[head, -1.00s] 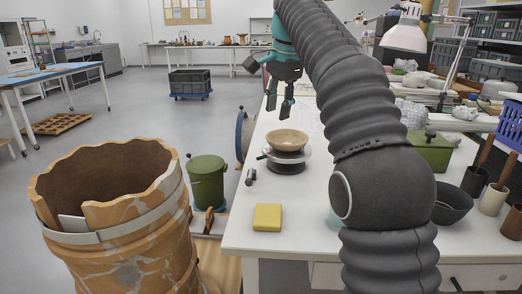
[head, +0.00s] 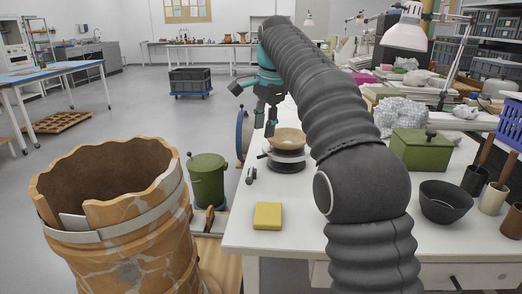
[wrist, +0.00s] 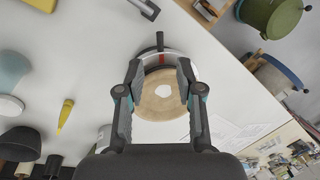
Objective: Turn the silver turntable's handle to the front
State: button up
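The silver turntable (head: 287,165) stands on the white table with a tan bowl (head: 289,138) on it. Its short dark handle (head: 262,157) points left in the head view. In the wrist view the handle (wrist: 160,42) sticks out at the top of the turntable, beyond my fingertips, near a red mark. The bowl (wrist: 161,104) shows a pale round patch in its middle. My gripper (head: 264,122) is open and empty, pointing down above the turntable's left rear side. In the wrist view its two fingers (wrist: 161,72) lie to either side of the bowl and turntable.
A yellow block (head: 267,215) lies near the table's front edge, and a small dark object (head: 251,176) left of the turntable. A green box (head: 421,150) and black bowl (head: 444,201) stand right. A green bin (head: 208,182) and large cracked vessel (head: 120,235) stand left of the table.

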aim_at(261, 157)
jog(key=f, duration=0.2)
jog(key=w+f, duration=0.1)
jog(key=f, duration=0.2)
jog(key=a+f, duration=0.1)
jog(key=f, duration=0.2)
jog(key=shift+w, duration=0.15)
grip_shut()
